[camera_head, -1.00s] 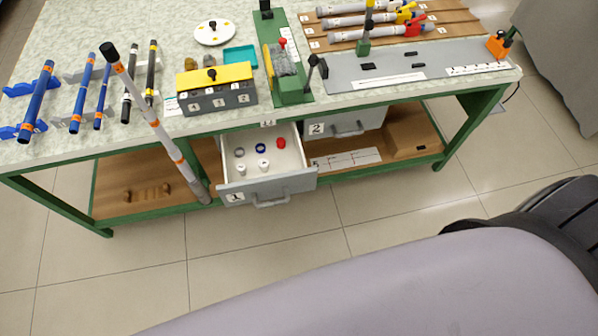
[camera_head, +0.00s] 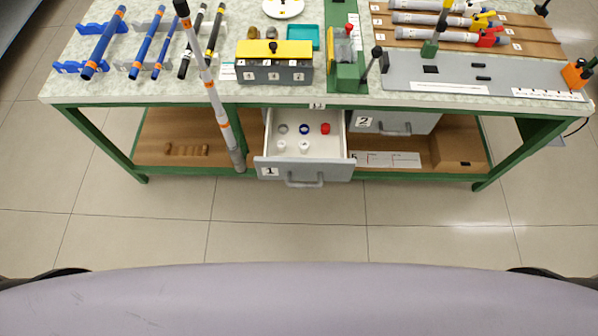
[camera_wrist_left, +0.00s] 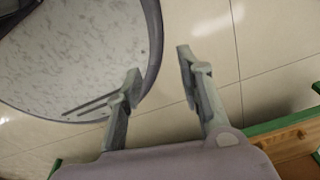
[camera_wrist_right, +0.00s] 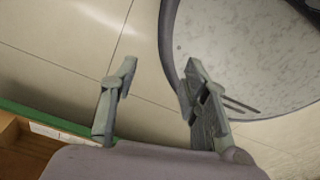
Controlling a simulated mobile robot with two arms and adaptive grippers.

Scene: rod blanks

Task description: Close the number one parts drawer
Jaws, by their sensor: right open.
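The number one parts drawer (camera_head: 268,170) is pulled out under the bench, its grey front with handle (camera_head: 305,182) facing me. Inside its white tray are a red part (camera_head: 325,128), a blue ring (camera_head: 304,129), a grey ring and two white parts. My left gripper (camera_wrist_left: 155,75) shows in the left wrist view, fingers apart and empty over the floor. My right gripper (camera_wrist_right: 160,80) shows in the right wrist view, fingers apart and empty. Neither gripper shows in the head view, and both are away from the drawer.
Drawer two (camera_head: 395,122) is shut, right of drawer one. A banded rod (camera_head: 215,100) leans on the bench edge, left of the open drawer. The green-framed bench (camera_head: 450,103) carries rods, stands and fixtures. The tiled floor (camera_head: 290,225) before the drawer is clear.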

